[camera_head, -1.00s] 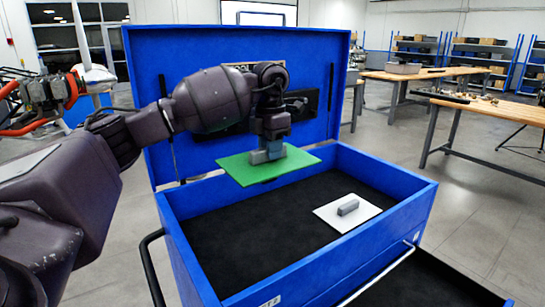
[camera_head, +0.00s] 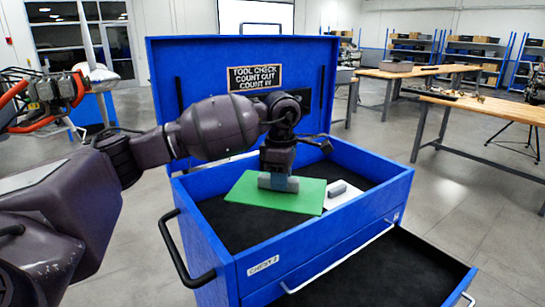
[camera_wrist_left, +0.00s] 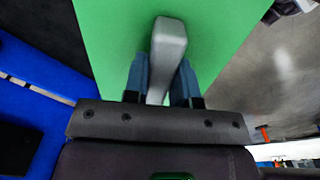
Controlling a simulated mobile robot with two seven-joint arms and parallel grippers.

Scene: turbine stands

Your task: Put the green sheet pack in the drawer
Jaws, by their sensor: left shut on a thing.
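The green sheet pack (camera_head: 305,203) is a flat green plate with a grey handle. My left gripper (camera_head: 279,180) is shut on that handle. In the head view the plate appears over the top compartment of the blue chest (camera_head: 228,270); I cannot tell its exact height. In the left wrist view the grey handle (camera_wrist_left: 167,45) stands between the two fingers (camera_wrist_left: 165,85), with the green plate (camera_wrist_left: 105,30) beyond. The drawer (camera_head: 400,272) below the compartment is pulled out, with a black floor and no object visible in it. My right gripper is not in view.
A white plate (camera_head: 345,200) with a grey handle lies in the top compartment, partly hidden by the green plate. The chest lid (camera_head: 210,110) stands open behind. A black side handle (camera_head: 180,255) sticks out at the left. Workbenches (camera_head: 490,105) stand back right; the floor between is clear.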

